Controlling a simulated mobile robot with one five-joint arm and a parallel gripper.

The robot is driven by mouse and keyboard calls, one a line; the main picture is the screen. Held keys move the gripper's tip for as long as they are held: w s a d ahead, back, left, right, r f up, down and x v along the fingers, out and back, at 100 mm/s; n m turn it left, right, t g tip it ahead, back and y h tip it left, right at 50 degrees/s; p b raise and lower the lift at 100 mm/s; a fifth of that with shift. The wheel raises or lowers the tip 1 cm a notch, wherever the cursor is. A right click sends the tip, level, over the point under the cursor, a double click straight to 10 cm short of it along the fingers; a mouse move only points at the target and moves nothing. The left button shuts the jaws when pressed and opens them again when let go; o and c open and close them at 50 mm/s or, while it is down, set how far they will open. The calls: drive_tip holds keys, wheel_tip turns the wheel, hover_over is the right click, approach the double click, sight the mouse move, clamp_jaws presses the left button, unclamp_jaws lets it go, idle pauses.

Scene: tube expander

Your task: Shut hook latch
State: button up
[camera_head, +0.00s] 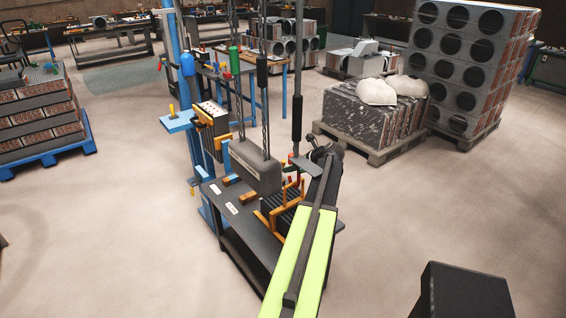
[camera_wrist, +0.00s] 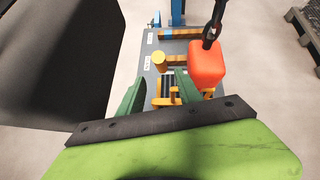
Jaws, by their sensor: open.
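The hook latch is hard to single out. Orange latch-like parts (camera_wrist: 166,98) show in the wrist view between and just beyond my gripper's two green fingers. My gripper (camera_wrist: 160,92) is open, with a finger on either side of these parts; I cannot tell if it touches them. In the head view, orange bars (camera_head: 290,197) stand at the near end of the tube expander, beside a grey block (camera_head: 256,167) hung on chains. My arm hides part of this area, and my fingers are not clear there.
A red-orange block (camera_wrist: 207,66) hangs from a dark hook close to the right finger. The dark bench (camera_head: 232,224) carries the machine. A pallet with stacked parts (camera_head: 372,113) stands behind on the right. The floor around is mostly clear.

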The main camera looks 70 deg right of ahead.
drive_tip(key=s+a, duration=0.3)
drive_tip(key=s, duration=0.4)
drive_tip(key=shift+s+a, duration=0.25)
drive_tip(key=shift+s, duration=0.05)
